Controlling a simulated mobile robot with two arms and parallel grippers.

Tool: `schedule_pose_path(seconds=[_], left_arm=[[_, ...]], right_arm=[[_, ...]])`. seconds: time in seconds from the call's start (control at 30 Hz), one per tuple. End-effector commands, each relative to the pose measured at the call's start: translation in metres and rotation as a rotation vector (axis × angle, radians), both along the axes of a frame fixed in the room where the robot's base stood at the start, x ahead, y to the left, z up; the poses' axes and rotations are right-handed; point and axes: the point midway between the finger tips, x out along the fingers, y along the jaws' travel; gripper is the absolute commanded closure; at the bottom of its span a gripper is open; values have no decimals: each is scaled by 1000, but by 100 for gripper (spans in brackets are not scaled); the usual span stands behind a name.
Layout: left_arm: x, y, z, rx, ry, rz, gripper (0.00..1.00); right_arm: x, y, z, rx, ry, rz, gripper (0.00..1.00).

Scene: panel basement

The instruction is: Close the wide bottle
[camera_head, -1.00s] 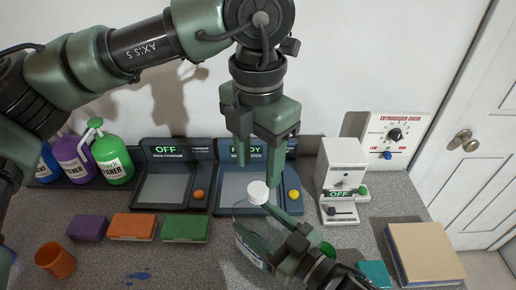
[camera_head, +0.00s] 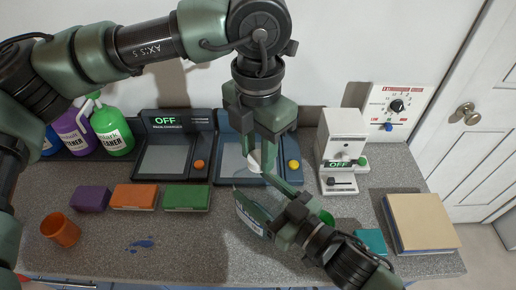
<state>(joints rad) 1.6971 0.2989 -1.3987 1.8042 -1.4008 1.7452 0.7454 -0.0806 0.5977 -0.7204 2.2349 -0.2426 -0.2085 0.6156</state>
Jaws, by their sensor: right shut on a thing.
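The wide bottle (camera_head: 247,212) is a clear vessel with a pale label, tilted above the counter at the middle of the head view. My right gripper (camera_head: 279,197) is shut on it from the lower right and hides part of it. A white cap (camera_head: 255,163) shows near the bottle's upper end. My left gripper (camera_head: 258,160) points down with its fingers around the cap. The overlap hides whether the fingers touch the cap and whether the cap sits on the neck.
Two dark panels (camera_head: 165,172) stand behind, one reading OFF. A white machine (camera_head: 342,145) stands to the right. Purple (camera_head: 91,199), orange (camera_head: 134,196) and green (camera_head: 186,198) blocks lie left, with an orange cup (camera_head: 62,230). A box (camera_head: 421,222) lies right. The front-left counter is mostly clear.

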Motion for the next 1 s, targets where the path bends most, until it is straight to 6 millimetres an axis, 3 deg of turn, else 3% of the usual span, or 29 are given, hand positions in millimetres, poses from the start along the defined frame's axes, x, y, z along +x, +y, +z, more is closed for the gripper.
schedule_pose_path(seconds=[0.17, 0.6, 0.77, 0.8, 0.83, 0.87, 1.0], left_arm=[[0, 0, 0, -2, 0, -90, 100], [0, 0, 0, -1, 0, -982, 100], [0, 1, 0, -1, -1, -993, 100], [0, 1, 0, -1, -1, -992, 59], [0, 1, 0, -1, -1, -992, 50], [0, 1, 0, -1, -1, -992, 45], [0, 0, 0, -1, 0, -991, 45]], right_arm=[[0, 0, 1, 1, -1, 0, 100], [0, 0, 1, 1, -1, 0, 100], [0, 0, 1, 1, -1, 0, 100], [0, 0, 1, 1, -1, 0, 100], [0, 0, 1, 1, -1, 0, 100], [0, 0, 1, 1, -1, 0, 100], [0, 0, 1, 1, -1, 0, 100]])
